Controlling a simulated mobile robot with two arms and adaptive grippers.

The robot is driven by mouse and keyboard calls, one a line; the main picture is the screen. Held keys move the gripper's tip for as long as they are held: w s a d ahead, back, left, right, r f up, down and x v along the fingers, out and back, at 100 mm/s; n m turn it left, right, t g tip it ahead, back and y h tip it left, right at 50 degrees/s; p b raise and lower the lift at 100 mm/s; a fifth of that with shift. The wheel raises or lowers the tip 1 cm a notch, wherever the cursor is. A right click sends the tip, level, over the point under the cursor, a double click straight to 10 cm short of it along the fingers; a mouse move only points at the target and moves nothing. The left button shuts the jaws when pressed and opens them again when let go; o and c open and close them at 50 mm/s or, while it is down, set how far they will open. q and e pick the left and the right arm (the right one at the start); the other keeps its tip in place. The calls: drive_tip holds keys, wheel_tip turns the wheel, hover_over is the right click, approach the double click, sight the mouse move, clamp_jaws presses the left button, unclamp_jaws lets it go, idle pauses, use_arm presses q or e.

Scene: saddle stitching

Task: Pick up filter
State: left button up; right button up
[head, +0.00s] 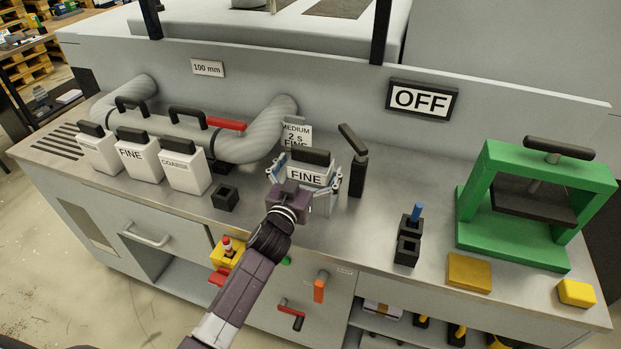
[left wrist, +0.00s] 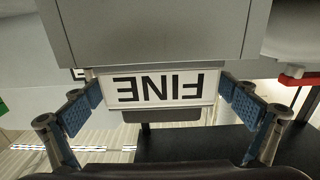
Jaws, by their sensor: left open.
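A filter labelled FINE (head: 306,178), a light grey block with a black handle on top, stands on the metal counter right of centre. My left gripper (head: 309,167) reaches it from the front, with its fingers apart, one on each side of the filter. In the left wrist view, the label of the filter (left wrist: 160,89) shows upside down between the blue-padded fingers of the left gripper (left wrist: 157,82). I cannot tell whether the pads touch its sides. My gripper hides the filter's lower front in the head view. My right gripper is not in view.
Several similar filters stand to the left, including a FINE one (head: 138,158) and a COARSE one (head: 184,168). A grey hose (head: 262,138) runs behind. A black lever (head: 355,165) stands close to the right. A green press (head: 473,215) is farther right. Small black holders (head: 225,198) stand nearby.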

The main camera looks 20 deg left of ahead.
use_arm(q)
drive_tip(key=c, duration=2)
drive_tip(key=shift+r, duration=0.1)
drive_tip(key=shift+c, duration=0.4)
